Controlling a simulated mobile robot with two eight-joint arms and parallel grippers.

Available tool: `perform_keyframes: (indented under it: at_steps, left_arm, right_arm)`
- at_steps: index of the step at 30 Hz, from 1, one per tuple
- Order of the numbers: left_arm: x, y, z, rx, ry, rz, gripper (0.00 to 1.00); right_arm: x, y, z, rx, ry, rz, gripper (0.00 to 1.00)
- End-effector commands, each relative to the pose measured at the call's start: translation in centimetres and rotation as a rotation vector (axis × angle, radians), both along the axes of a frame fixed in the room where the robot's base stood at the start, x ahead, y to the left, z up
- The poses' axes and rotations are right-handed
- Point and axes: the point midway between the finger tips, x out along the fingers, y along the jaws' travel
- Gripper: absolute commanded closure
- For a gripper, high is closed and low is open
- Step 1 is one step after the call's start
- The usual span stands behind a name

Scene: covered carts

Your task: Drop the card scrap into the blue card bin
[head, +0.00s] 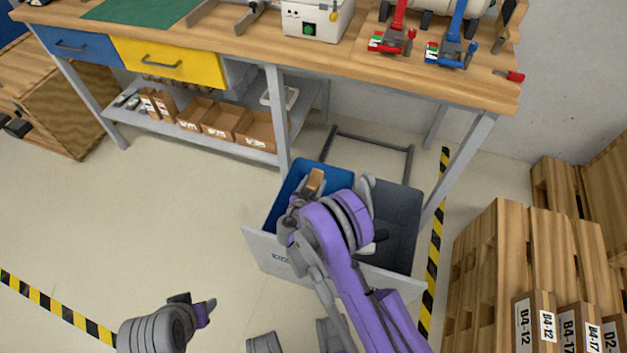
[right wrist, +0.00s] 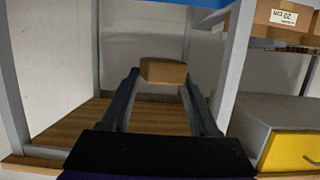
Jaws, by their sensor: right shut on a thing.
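The card scrap (head: 315,181) is a small brown piece. My right gripper (head: 308,190) is shut on it and holds it over the blue card bin (head: 341,174). In the right wrist view the scrap (right wrist: 163,71) sits between the two dark fingers of the right gripper (right wrist: 163,80). The blue bin is the left one of two bins below the bench; my right arm hides part of it and I cannot see its floor. My left gripper (head: 200,308) is low at the bottom left, away from the bins; its jaw opening is unclear.
A dark grey bin (head: 401,215) stands right of the blue one, behind a pale front panel (head: 272,256). The workbench (head: 240,52) with drawers and a lower shelf of cartons is behind. Wooden pallets (head: 488,235) stand at the right.

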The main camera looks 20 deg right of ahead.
Motion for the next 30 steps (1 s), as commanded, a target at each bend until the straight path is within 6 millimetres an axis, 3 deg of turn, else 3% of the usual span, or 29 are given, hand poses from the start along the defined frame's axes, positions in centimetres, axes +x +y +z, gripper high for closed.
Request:
perform_keyframes:
  at_steps: [6, 7, 12, 23, 30]
  left_arm:
    - [0.0, 0.0, 0.1, 0.0, 0.0, 0.0, 0.5]
    - [0.0, 0.0, 0.1, 0.0, 0.0, 0.0, 0.5]
    - [0.0, 0.0, 0.1, 0.0, 0.0, 0.0, 0.5]
    - [0.0, 0.0, 0.2, 0.0, -0.001, 0.0, 0.5]
    - [-0.1, 0.0, 1.5, 0.0, -0.005, 0.0, 0.5]
  right_arm:
    - [0.0, 0.0, 0.0, 0.0, 0.0, 0.0, 0.9]
    - [0.0, 0.0, 0.0, 0.0, 0.0, 0.0, 0.33]
    - [0.0, 0.0, 0.0, 0.0, 0.0, 0.0, 0.04]
    - [0.0, 0.0, 0.6, 0.0, 0.0, 0.001, 0.04]
    - [0.0, 0.0, 4.8, 0.0, -0.001, 0.001, 0.04]
